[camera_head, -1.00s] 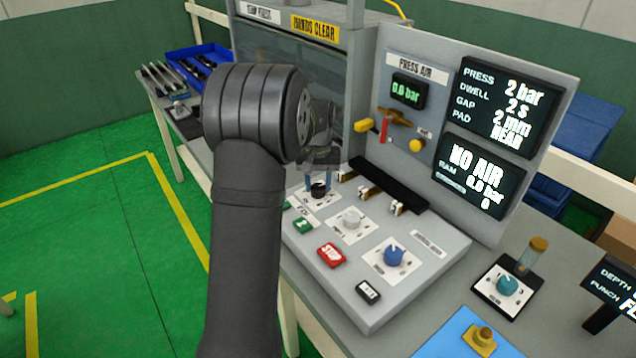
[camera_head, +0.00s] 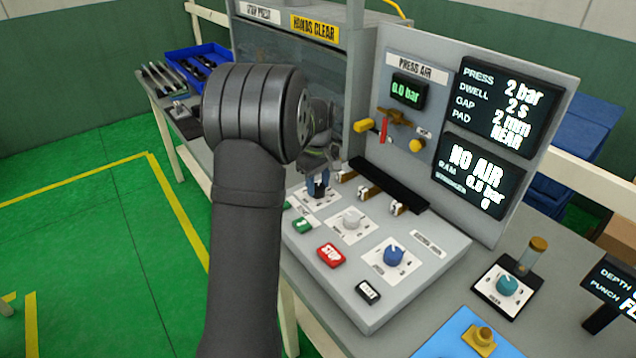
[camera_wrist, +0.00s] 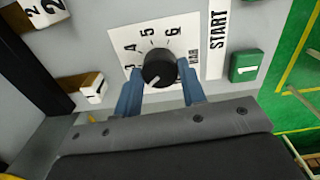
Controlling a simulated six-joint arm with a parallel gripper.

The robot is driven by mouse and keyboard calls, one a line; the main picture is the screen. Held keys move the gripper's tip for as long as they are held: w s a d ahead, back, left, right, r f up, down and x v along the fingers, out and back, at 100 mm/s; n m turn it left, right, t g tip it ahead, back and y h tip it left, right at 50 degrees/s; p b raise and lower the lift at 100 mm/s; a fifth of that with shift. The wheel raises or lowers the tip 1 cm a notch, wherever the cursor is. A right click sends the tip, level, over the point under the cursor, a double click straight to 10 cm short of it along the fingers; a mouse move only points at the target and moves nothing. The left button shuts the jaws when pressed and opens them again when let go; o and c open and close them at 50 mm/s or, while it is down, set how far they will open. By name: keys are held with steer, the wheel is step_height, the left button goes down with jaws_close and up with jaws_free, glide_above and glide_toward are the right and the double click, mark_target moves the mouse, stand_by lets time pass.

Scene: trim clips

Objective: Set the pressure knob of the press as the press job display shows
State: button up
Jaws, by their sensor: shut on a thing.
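The pressure knob (camera_wrist: 158,68) is black and round, on a white dial plate (camera_wrist: 181,21) marked BAR. The numbers 3 to 6 show; lower ones are hidden by a finger. Its small white mark points to the lower left in the wrist view, past the 3; the exact value cannot be read. My gripper (camera_wrist: 163,77) is shut on the knob, one blue finger on each side; it also shows in the head view (camera_head: 318,181). The press job display (camera_head: 507,105) reads PRESS 2 bar, DWELL 2 s, GAP 2 mm, PAD NEAR.
The panel also holds a white knob (camera_head: 351,219), a blue knob (camera_head: 393,254), a red STOP button (camera_head: 330,254), a green button (camera_head: 303,226) and several toggles (camera_head: 397,207). A status screen (camera_head: 478,178) reads NO AIR, RAM 0.0 bar. A yellow-handled valve (camera_head: 363,125) stands behind.

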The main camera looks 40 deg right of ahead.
mark_target(318, 187)
stand_by(0.3)
steer(key=o, duration=1)
step_height(318, 187, up, 18)
steer(key=shift+f, duration=0.25)
steer(key=shift+f, duration=0.15)
step_height(318, 187, down, 17)
steer(key=shift+f, duration=0.15)
stand_by(0.6)
